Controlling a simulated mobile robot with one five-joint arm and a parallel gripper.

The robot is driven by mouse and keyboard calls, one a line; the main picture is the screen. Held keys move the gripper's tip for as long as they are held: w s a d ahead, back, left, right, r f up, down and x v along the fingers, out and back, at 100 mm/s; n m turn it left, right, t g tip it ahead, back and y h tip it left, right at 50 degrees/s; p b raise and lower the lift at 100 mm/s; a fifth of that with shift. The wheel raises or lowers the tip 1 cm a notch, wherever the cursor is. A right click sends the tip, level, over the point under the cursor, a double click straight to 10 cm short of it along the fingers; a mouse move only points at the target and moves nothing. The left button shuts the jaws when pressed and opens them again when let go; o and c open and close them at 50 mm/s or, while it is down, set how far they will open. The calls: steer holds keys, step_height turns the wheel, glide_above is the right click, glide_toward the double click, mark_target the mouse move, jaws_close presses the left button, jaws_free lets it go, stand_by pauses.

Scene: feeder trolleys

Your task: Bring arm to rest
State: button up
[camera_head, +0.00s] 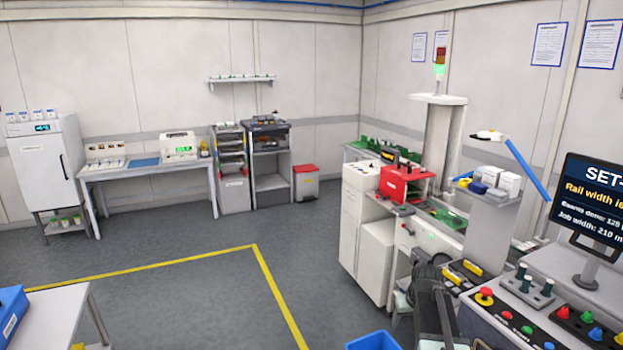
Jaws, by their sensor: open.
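A dark, jointed shape rises from the bottom edge right of centre, in front of the machine. It looks like part of my arm, but I cannot be sure. I cannot make out any gripper jaws in this view, and no held object shows.
A control desk (515,318) with buttons and a monitor (595,205) stands at right. Behind it is a white machine (375,262) with a red box (405,183). A blue bin (372,341) sits at the bottom, a table (55,318) at lower left. Floor (180,285) between is clear.

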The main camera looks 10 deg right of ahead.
steer(key=s+a+f+n+g, duration=0.1)
steer(key=s+a, duration=0.1)
steer(key=a, duration=0.6)
steer(key=s+a+f+n, duration=0.1)
steer(key=s+a, duration=0.1)
steer(key=a, duration=0.5)
steer(key=s+a+g, duration=0.1)
steer(key=s+a, duration=0.2)
steer(key=s, duration=0.2)
steer(key=s+a+m+g, duration=0.1)
steer(key=s+a, duration=0.2)
steer(key=s, duration=0.3)
steer(key=shift+f+g+b, duration=0.2)
steer(key=shift+g+b, duration=0.1)
steer(key=shift+b, duration=0.15)
steer(key=shift+c, duration=0.3)
